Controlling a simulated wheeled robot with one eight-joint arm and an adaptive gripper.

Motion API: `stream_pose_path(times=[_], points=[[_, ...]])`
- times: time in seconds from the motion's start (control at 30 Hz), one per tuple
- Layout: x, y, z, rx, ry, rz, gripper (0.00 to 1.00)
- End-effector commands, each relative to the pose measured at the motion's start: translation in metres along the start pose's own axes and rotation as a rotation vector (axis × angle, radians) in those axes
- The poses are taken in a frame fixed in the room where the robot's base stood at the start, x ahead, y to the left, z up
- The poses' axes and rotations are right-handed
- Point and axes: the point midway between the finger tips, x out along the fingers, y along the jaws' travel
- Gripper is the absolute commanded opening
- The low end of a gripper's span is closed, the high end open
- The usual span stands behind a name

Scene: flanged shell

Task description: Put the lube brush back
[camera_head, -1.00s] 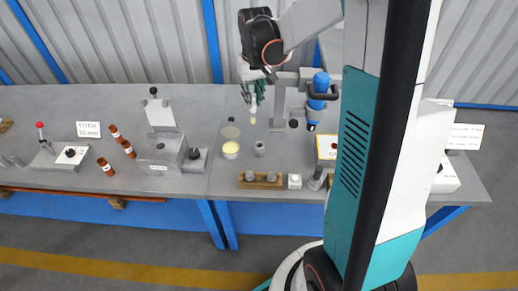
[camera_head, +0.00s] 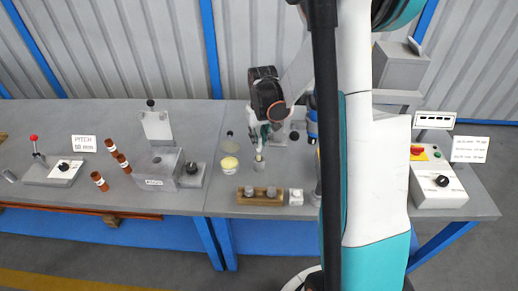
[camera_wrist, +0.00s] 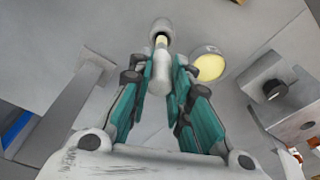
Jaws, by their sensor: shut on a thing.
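The lube brush (camera_wrist: 159,72) has a pale round handle and a yellowish tip. My gripper (camera_wrist: 165,72) is shut on the handle, with one teal finger on each side. In the head view my gripper (camera_head: 263,132) is low over the bench, pointing down. The brush (camera_head: 259,151) shows only in small part there. A small grey cylindrical holder (camera_head: 259,166) stands on the bench directly below it. In the wrist view the tip lines up with the mouth of this holder (camera_wrist: 161,25). I cannot tell how far the tip is inside.
A pot of yellow grease (camera_head: 230,165) stands close left of the holder. A wooden block with grey pieces (camera_head: 246,198) and a small white block (camera_head: 296,198) lie in front. A grey fixture (camera_head: 163,170) stands further left. My own column hides part of the bench at right.

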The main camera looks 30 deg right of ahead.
Motion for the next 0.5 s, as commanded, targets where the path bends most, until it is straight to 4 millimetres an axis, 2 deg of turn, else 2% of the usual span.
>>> stream_pose_path(times=[0.17,0.33,0.5], points=[[0.015,0.0,0.002,0.0,0.0,0.0,0.0],[0.04,0.0,0.004,0.0,0.0,0.0,0.0],[0.043,0.0,0.005,0.0,0.0,0.0,0.0]])
